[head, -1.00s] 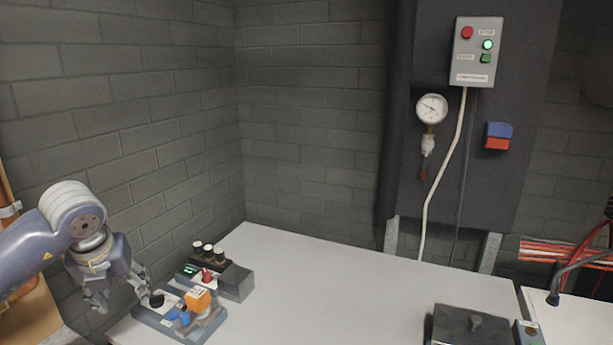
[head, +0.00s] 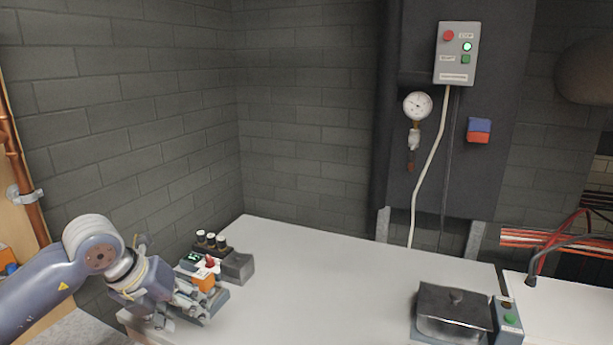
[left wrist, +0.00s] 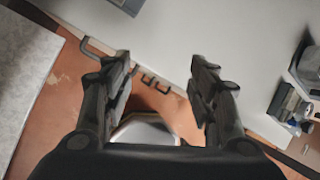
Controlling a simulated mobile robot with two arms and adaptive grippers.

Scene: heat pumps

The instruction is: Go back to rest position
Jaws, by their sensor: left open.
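My left gripper (head: 188,306) is at the lower left of the head view, in front of a small fixture with an orange block (head: 204,284) on the grey table (head: 310,290). It hides much of that fixture. In the left wrist view my left gripper (left wrist: 160,66) has its two dark fingers spread wide apart, with nothing between them. Whether the gripper touches the fixture cannot be told from the head view. My right gripper is not in view.
Black-and-white knobs (head: 212,240) stand behind the fixture. A dark lidded box (head: 452,312) and a green-button box (head: 508,318) are at the front right. A control box (head: 456,54) and gauge (head: 417,105) hang at the back. The table's middle is clear.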

